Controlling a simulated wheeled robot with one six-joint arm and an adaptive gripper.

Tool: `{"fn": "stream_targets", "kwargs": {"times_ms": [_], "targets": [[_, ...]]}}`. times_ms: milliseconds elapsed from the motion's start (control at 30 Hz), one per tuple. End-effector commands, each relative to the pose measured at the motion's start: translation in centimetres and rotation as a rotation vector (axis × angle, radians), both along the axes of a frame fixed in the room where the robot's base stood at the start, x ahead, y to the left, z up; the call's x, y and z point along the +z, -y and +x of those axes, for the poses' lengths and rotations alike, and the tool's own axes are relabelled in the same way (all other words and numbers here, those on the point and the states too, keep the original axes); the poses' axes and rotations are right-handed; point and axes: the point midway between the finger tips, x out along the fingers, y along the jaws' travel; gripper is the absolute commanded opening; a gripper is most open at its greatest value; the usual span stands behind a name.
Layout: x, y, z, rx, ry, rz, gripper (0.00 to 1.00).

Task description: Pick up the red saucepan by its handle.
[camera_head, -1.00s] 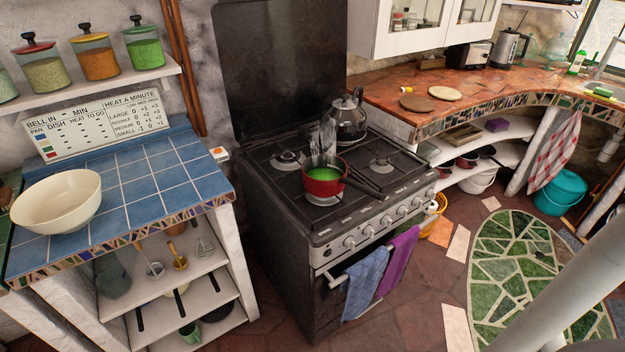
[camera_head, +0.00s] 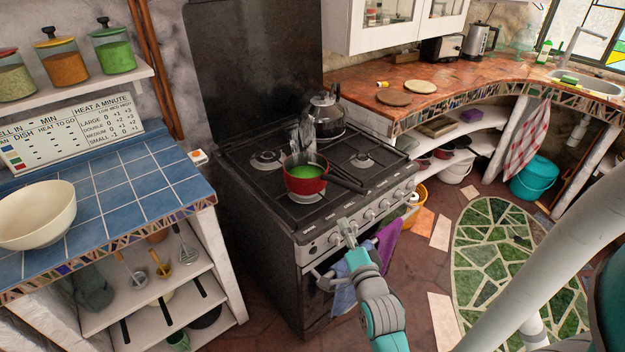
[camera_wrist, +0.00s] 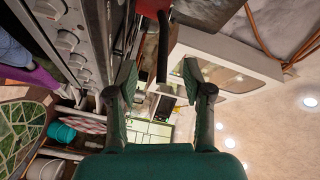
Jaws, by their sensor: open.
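The red saucepan (camera_head: 303,186) stands on the front part of the black stove (camera_head: 250,190), with green contents and steam above it. Its dark handle (camera_head: 349,184) points right and toward the stove's front edge. My gripper (camera_head: 346,227) is open and empty in front of the knob panel, lower and nearer than the handle, and apart from it. In the wrist view, a dark bar that looks like the handle (camera_wrist: 162,48) shows between the open fingers (camera_wrist: 158,80), with a bit of the red pan (camera_wrist: 153,8) at the top edge.
A kettle (camera_head: 327,113) stands at the back of the stove. Blue and purple towels (camera_head: 388,243) hang on the oven front beside my arm. A blue-tiled counter (camera_head: 125,200) with a cream bowl (camera_head: 38,217) is at left. The floor right of the stove is mostly open.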

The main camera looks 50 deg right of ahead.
Motion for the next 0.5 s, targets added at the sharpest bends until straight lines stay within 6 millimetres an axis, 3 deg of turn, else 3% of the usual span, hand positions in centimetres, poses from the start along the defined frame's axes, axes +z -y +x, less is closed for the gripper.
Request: {"fn": "stream_targets", "kwargs": {"times_ms": [33,133,333,500], "targets": [[0.9,1.8,0.1,-0.025,0.032,0.016,0.51],[1.8,4.1,0.2,-0.055,0.077,0.052,0.51],[2.6,6.2,0.7,-0.075,0.113,0.078,0.51],[2.7,7.8,2.4,-0.075,0.114,0.079,0.51]]}}
